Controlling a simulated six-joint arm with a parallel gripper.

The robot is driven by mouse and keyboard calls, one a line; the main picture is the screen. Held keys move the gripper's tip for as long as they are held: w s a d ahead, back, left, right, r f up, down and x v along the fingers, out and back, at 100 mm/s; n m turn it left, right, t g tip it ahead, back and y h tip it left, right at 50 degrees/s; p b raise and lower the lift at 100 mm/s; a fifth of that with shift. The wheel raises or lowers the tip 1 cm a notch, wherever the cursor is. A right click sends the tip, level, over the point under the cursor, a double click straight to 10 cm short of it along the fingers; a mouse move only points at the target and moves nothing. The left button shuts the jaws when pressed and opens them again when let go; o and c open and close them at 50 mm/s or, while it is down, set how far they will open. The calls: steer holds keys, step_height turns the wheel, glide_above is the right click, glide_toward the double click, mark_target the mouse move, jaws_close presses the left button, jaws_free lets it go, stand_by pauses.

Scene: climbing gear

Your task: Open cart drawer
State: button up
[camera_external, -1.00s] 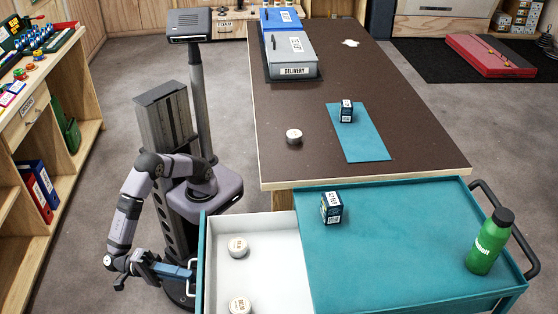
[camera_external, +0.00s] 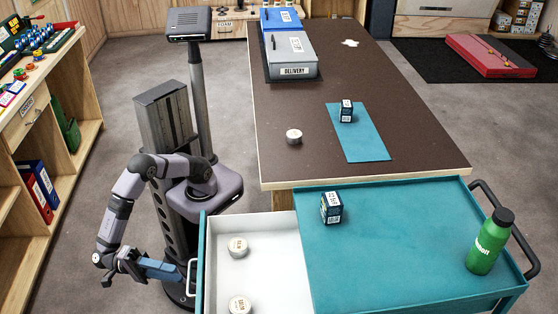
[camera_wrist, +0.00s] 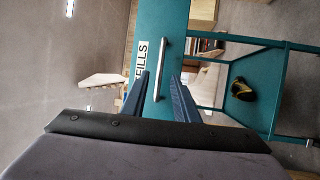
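The teal cart (camera_external: 400,245) stands at the front. Its white-lined drawer (camera_external: 275,265) is pulled out to the left, with two round white tins (camera_external: 238,247) inside. The drawer's metal handle (camera_external: 192,277) is on its left face. In the wrist view the handle (camera_wrist: 161,68) shows on the teal drawer front, beside a label ending in "FILLS". My gripper (camera_external: 180,272) is just left of the handle. In the wrist view its two blue fingers (camera_wrist: 160,76) are apart, with the handle beyond and between their tips. They hold nothing.
A dark box (camera_external: 331,207) and a green bottle (camera_external: 488,242) stand on the cart top. The brown table (camera_external: 400,100) behind carries a tin, a box on a teal mat and bins. Shelves (camera_external: 40,150) stand at the left. Floor is clear around my gripper.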

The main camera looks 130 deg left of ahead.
steer(key=shift+v, duration=1.25)
